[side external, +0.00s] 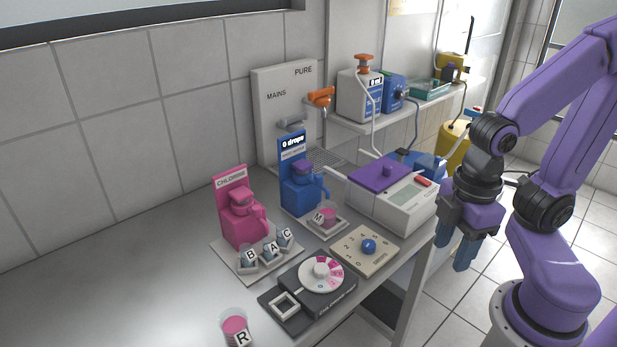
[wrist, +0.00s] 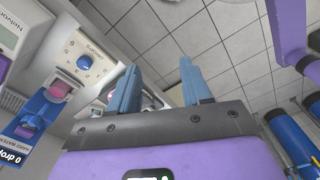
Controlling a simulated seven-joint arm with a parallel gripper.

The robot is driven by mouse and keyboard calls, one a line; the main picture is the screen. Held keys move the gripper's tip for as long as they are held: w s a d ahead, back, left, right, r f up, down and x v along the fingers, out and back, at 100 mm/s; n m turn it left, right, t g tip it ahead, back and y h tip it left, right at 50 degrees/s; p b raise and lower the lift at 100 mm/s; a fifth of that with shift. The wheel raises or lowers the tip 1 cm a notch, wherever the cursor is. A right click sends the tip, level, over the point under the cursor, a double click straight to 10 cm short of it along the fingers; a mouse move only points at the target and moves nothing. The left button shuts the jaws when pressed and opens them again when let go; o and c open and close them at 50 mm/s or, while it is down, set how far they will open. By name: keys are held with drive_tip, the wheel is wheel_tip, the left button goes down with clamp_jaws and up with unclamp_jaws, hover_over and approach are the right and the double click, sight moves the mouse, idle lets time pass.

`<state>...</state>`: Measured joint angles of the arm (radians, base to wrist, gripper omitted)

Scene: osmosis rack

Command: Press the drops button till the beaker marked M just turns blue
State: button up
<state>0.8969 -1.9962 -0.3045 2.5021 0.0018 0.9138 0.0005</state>
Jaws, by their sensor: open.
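The beaker marked M (side external: 327,215) holds pink liquid and sits on a small white base under the spout of the blue dispenser (side external: 299,190). The dispenser's display reads 0 drops. A round blue button (side external: 368,246) sits on a beige panel with numerals around it; it also shows in the wrist view (wrist: 85,62), where the pink beaker (wrist: 60,88) is seen too. My gripper (side external: 456,250) points downward, off the bench's right edge, to the right of the panel and apart from it. Its blue fingers (wrist: 158,72) are apart with nothing between them.
A white instrument with a purple lid (side external: 395,198) stands behind the panel. A dark unit with a white dial (side external: 321,273) stands in front. A pink chlorine dispenser (side external: 240,215) with beakers B, A and C is at left. Beaker R (side external: 234,325) stands at the front.

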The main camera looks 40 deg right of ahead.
drive_tip(key=c, duration=0.7)
drive_tip(key=w+a+r+m, duration=0.1)
drive_tip(key=w, duration=0.2)
drive_tip(key=w+a+r+m, duration=0.1)
drive_tip(key=w+a+r, duration=0.1)
drive_tip(key=w, duration=0.2)
drive_tip(key=w+a+r+m, duration=0.1)
drive_tip(key=w+a, duration=0.1)
drive_tip(key=w, duration=0.1)
drive_tip(key=shift+w+a+r, duration=0.25)
drive_tip(key=shift+w+r, duration=0.05)
clamp_jaws()
drive_tip(key=w+d+r+m, duration=0.1)
drive_tip(key=w+r+m, duration=0.2)
drive_tip(key=w, duration=0.9)
drive_tip(key=w+d+r+m, duration=0.1)
drive_tip(key=w+r+m, duration=0.2)
drive_tip(key=w, duration=0.9)
drive_tip(key=w+d+m, duration=0.3)
drive_tip(key=w+d, duration=0.5)
drive_tip(key=d, duration=0.1)
drive_tip(key=shift+w+r+m, duration=0.25)
drive_tip(key=shift+w+m, duration=0.05)
drive_tip(key=shift+w, duration=0.05)
